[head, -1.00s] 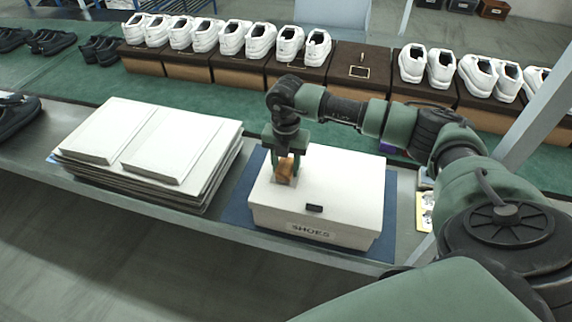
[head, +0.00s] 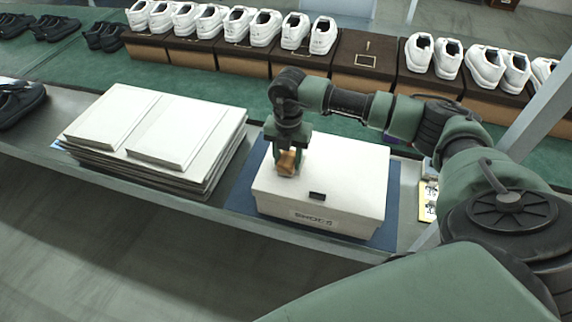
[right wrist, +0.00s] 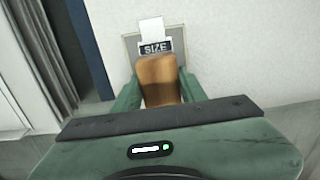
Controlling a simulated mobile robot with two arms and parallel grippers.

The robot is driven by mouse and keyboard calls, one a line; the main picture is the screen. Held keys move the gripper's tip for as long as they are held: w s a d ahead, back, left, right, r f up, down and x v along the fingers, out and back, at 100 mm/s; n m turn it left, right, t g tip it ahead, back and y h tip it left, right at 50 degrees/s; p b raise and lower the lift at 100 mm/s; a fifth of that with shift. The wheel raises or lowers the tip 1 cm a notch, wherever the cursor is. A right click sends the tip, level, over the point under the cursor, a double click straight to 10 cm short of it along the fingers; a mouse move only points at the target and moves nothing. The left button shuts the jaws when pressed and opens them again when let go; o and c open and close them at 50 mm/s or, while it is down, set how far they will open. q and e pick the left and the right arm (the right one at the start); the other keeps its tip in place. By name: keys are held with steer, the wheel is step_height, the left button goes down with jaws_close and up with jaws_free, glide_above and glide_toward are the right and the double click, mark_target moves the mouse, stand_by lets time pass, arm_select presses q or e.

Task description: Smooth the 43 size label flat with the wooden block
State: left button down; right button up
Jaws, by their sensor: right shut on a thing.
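A white shoe box (head: 345,180) with "SHOES" on its front stands closed on a blue mat (head: 242,196). My right gripper (head: 288,152) is over the left part of its lid and shut on the wooden block (head: 287,163). In the right wrist view the block (right wrist: 159,80) stands between the fingers, at the lower edge of the size label (right wrist: 155,48). The label reads "SIZE" on a dark band, with a grey surround and a white strip above. Its number is not readable, and the block hides its lower part. Whether the block presses on it is unclear. My left gripper is out of view.
A stack of flat white box blanks (head: 150,135) lies left of the box. A small dark piece (head: 317,196) is on the lid's front edge. Yellow cards (head: 428,200) lie to the right. Behind, white shoes (head: 252,28) stand on brown boxes along a green belt.

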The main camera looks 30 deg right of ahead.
steer(key=shift+w+d, duration=0.55)
steer(key=shift+d, duration=0.2)
steer(key=shift+r+p, duration=1.8)
steer(key=shift+r, duration=1.2)
steer(key=shift+w+r+p, duration=0.1)
steer(key=shift+r+p, duration=0.9)
steer(key=shift+r, duration=0.5)
